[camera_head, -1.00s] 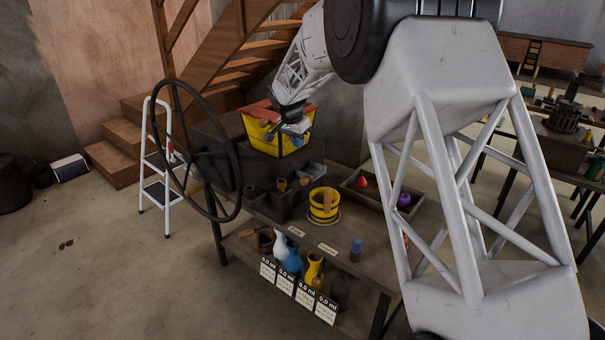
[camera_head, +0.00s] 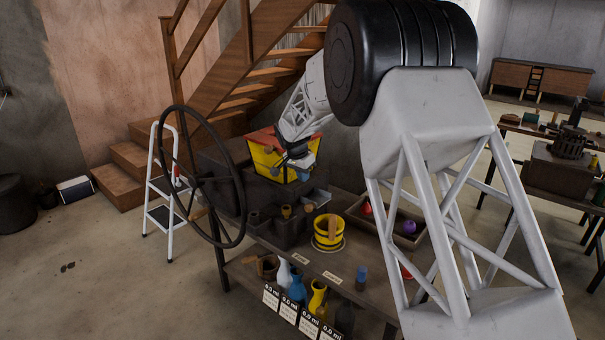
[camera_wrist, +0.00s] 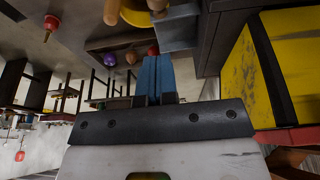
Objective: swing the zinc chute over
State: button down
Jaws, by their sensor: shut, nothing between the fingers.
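A grey metal piece, which looks like the zinc chute (camera_head: 317,197), projects at the right of the dark box below the yellow hopper (camera_head: 268,158). It seems to be the grey piece near the fingertips in the wrist view (camera_wrist: 178,30). My gripper (camera_head: 303,162) is in front of the hopper's right part, above the grey piece. In the wrist view its blue fingers (camera_wrist: 156,72) are shut together with nothing between them. Their tips are close to the grey piece; I cannot tell if they touch it. The chute's mounting is hidden.
A large dark handwheel (camera_head: 241,205) stands left. Several vases and label cards are on the lower shelf. A white stepladder (camera_head: 150,205) is further left.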

send_over(311, 210)
jog(key=w+a, duration=0.1)
notch_tip(311, 210, down, 9)
jog(key=shift+a+f, duration=0.15)
jog(key=shift+f, duration=0.75)
jog(key=shift+s+d+f+t+y, duration=0.2)
jog(key=shift+f+t+y, duration=0.2)
jog(key=shift+t+y, duration=0.05)
jog(key=shift+s+d+f+t+y, duration=0.15)
jog(key=shift+d+f+t+y, duration=0.05)
jog(key=shift+f+t+y, duration=0.25)
jog(key=shift+s+d+f, duration=0.1)
jog(key=shift+d+f, duration=0.05)
jog(key=shift+f, duration=0.3)
jog(key=shift+s+d+f, duration=0.1)
jog(key=shift+f, duration=0.35)
